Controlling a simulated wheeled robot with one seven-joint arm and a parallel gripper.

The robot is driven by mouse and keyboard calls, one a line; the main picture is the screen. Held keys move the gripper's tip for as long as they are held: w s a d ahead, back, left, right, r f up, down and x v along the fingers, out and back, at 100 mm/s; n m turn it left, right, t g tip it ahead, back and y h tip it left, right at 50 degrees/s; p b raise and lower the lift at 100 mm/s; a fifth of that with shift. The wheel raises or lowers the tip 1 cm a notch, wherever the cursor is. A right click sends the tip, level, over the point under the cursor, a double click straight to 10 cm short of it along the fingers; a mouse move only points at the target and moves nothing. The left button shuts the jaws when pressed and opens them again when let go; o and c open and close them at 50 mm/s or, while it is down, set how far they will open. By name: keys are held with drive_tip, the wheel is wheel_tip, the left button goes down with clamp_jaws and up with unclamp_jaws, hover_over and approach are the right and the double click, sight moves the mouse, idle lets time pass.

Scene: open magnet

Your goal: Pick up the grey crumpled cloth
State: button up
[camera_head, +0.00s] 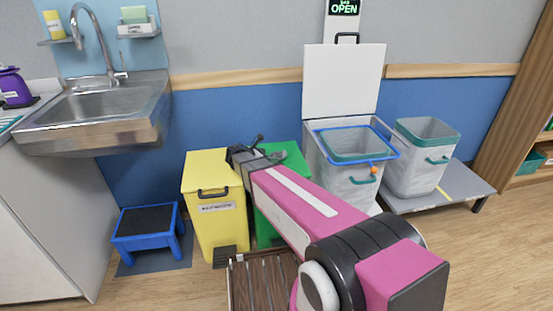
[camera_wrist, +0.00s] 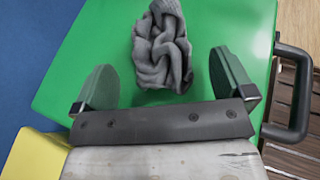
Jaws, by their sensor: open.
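The grey crumpled cloth (camera_wrist: 162,45) lies bunched on the green lid (camera_wrist: 75,65) of a bin, seen in the wrist view. My gripper (camera_wrist: 163,82) is open, with one finger on each side of the cloth's near end. No finger appears to touch the cloth, and most of it extends beyond the fingertips. In the head view my gripper (camera_head: 246,148) is over the green bin (camera_head: 293,155). My arm hides much of that bin, and the cloth is hard to make out there.
A yellow bin (camera_head: 215,215) stands directly left of the green one. A black handle (camera_wrist: 295,95) sticks out from the green bin's edge. A white bin (camera_head: 343,85) with its lid raised stands to the right. A blue step stool (camera_head: 147,228) is at left, below the sink (camera_head: 105,100).

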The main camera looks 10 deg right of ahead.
sight(270, 156)
drive_tip(key=x, duration=0.3)
drive_tip(key=shift+w+d+f, duration=0.1)
drive_tip(key=shift+d+f, duration=0.1)
drive_tip(key=c, duration=1)
drive_tip(key=shift+o, duration=0.2)
drive_tip(key=shift+r, duration=0.1)
